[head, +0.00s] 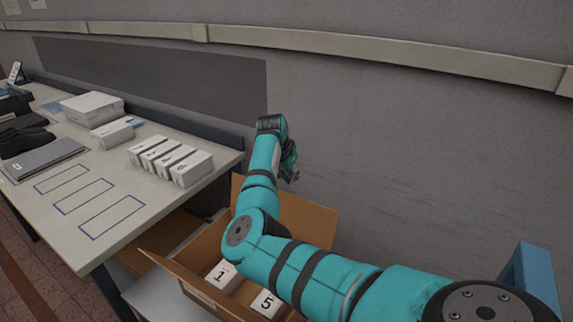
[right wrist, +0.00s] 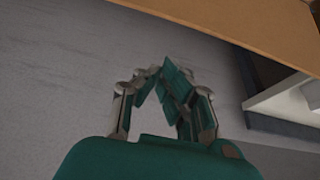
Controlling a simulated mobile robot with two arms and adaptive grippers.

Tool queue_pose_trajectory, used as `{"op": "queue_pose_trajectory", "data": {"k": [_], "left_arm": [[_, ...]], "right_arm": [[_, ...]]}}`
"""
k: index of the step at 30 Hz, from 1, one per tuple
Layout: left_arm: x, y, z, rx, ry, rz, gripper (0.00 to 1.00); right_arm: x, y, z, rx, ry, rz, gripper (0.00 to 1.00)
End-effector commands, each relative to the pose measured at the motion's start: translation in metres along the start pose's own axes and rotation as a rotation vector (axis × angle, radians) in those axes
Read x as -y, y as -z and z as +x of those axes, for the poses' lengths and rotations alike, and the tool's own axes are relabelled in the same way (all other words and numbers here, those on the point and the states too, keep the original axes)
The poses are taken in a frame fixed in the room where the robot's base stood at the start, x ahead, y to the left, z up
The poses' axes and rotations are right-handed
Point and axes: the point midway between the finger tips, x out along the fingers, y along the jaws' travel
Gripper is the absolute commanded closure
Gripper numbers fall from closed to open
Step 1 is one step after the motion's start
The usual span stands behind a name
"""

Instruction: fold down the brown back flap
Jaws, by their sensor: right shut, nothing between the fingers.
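The open brown carton (head: 186,285) stands below the right end of the table. Its brown back flap (head: 312,219) stands up on the wall side, partly hidden behind my right arm. A brown cardboard panel (right wrist: 260,25), probably this flap, crosses the top right of the right wrist view. My right gripper (head: 291,168) is above and behind the carton, close to the wall, with its fingers partly hidden by the wrist. In the right wrist view the gripper (right wrist: 162,68) has its fingertips together and holds nothing. It appears apart from the panel. My left gripper is not in view.
White boxes marked 1 (head: 223,276) and 5 (head: 267,304) lie in the carton. The table (head: 120,175) at the left bears several small white boxes (head: 170,160), larger white boxes (head: 91,106) and dark shoe-like items (head: 22,135). The grey wall (head: 420,150) bounds the back.

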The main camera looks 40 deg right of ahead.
Motion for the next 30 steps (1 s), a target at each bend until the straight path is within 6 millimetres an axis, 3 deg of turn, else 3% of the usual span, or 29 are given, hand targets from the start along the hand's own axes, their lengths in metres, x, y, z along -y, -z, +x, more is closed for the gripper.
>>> {"op": "queue_pose_trajectory", "data": {"k": [2, 6, 13, 30], "left_arm": [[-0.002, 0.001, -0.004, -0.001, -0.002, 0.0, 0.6], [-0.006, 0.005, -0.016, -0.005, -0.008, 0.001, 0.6], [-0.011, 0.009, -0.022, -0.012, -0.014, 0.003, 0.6], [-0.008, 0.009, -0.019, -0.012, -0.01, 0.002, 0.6]], "right_arm": [[-0.001, 0.0, 0.014, 0.002, -0.001, -0.002, 1.0], [0.001, -0.016, -0.004, 0.0, 0.002, -0.001, 1.0], [0.0, -0.03, -0.012, 0.001, 0.0, 0.0, 1.0], [-0.004, -0.024, -0.009, -0.028, 0.0, 0.0, 1.0]]}}
